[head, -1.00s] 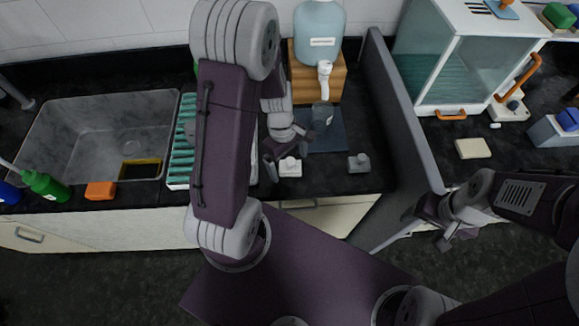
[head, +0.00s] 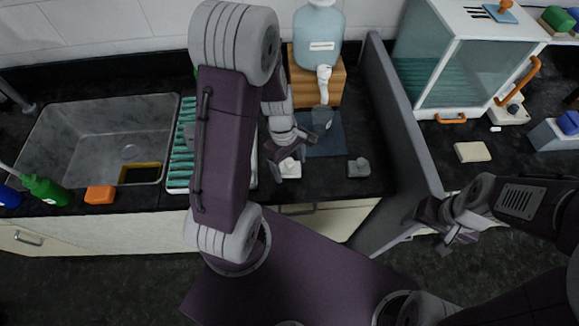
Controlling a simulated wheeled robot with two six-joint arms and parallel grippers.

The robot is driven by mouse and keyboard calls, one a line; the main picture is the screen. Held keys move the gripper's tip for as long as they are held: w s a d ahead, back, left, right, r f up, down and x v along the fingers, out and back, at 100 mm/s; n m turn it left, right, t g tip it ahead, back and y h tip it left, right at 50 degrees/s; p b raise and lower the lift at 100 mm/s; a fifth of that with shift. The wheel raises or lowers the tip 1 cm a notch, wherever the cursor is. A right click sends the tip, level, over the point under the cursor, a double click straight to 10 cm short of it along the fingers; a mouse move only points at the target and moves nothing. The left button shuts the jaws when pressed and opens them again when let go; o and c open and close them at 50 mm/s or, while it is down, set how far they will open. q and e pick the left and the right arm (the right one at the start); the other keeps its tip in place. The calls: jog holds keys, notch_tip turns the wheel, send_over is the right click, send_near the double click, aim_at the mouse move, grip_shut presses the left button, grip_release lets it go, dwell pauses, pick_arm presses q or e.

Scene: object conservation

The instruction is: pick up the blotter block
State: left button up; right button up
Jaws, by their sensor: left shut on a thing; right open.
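I take the small white block with a knob (head: 287,172) at the counter's front edge, right of the green-ribbed rack, to be the blotter block. My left gripper (head: 289,160) is down on it from above and shut on it; the fingers cover much of its top. I cannot tell whether it is clear of the counter. My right gripper (head: 447,238) is open and empty, low at the right, in front of the counter and apart from everything.
A similar grey knobbed block (head: 359,168) stands to the right. A clear vessel (head: 325,118) is close behind my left gripper, below the dispenser's tap (head: 324,72). A grey partition (head: 400,125) rises at the right. A sink (head: 95,135) and green-ribbed rack (head: 181,160) lie left.

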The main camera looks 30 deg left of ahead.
aim_at(293, 171)
pick_arm(q)
jog(key=r, duration=0.2)
jog(key=d+r, duration=0.1)
jog(key=shift+s+r, duration=0.1)
jog(key=shift+s, duration=0.2)
jog(key=s+d+r+p, duration=0.1)
jog(key=s+d+r, duration=0.5)
jog(key=d, duration=0.2)
jog(key=shift+s+d, duration=0.15)
jog(key=shift+d, duration=0.1)
